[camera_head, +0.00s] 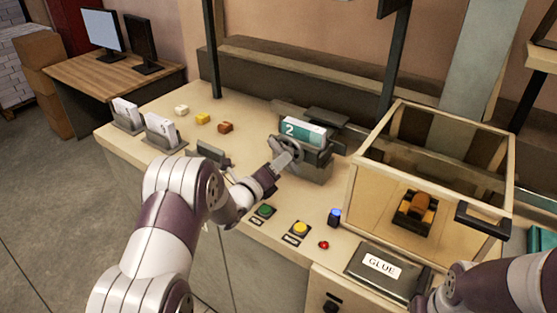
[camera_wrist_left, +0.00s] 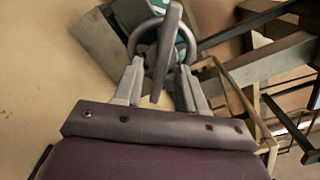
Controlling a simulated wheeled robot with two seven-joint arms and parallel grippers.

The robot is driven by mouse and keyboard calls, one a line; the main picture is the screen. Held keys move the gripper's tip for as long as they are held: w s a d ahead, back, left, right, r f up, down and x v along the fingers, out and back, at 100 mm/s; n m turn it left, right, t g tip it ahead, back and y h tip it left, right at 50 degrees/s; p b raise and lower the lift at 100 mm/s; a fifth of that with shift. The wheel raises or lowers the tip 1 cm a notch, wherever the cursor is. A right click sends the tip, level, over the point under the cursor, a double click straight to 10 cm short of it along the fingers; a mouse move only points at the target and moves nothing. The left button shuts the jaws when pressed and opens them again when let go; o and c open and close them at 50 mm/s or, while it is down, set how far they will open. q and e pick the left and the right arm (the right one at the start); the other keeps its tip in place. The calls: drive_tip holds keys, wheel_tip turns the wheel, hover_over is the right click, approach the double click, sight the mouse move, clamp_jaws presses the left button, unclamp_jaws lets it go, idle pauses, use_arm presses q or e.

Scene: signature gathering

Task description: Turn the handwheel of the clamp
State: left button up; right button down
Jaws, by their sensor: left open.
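The clamp (camera_head: 312,168) is a grey block on the bench, holding a white-and-teal numbered booklet (camera_head: 303,130) upright. Its grey handwheel (camera_head: 291,147) faces my left arm. My left gripper (camera_head: 283,161) is right at the handwheel. In the left wrist view, the handwheel (camera_wrist_left: 188,42) is a ring with a bar standing out toward the camera. The open fingers of the left gripper (camera_wrist_left: 160,88) lie on either side of that bar; contact is unclear. My right arm is at the lower right corner; its gripper's fingers cannot be made out.
A wooden-framed clear box (camera_head: 433,232) stands right of the clamp. A grey case marked GLUE (camera_head: 380,266), a green button (camera_head: 264,210), a yellow button (camera_head: 300,228) and a blue-topped button (camera_head: 334,216) are near the front edge. Card holders (camera_head: 163,132) and coloured blocks (camera_head: 202,118) are left.

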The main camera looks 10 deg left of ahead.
use_arm(q)
drive_tip(key=shift+d, duration=0.15)
clamp_jaws()
drive_tip(key=n+b, duration=0.2)
drive_tip(key=n, duration=0.3)
drive_tip(key=n+b, duration=0.3)
drive_tip(key=n, duration=0.2)
drive_tip(key=n+b, duration=0.3)
drive_tip(key=n, duration=0.2)
drive_tip(key=shift+r+n, duration=0.3)
drive_tip(key=shift+r, duration=0.1)
idle(0.5)
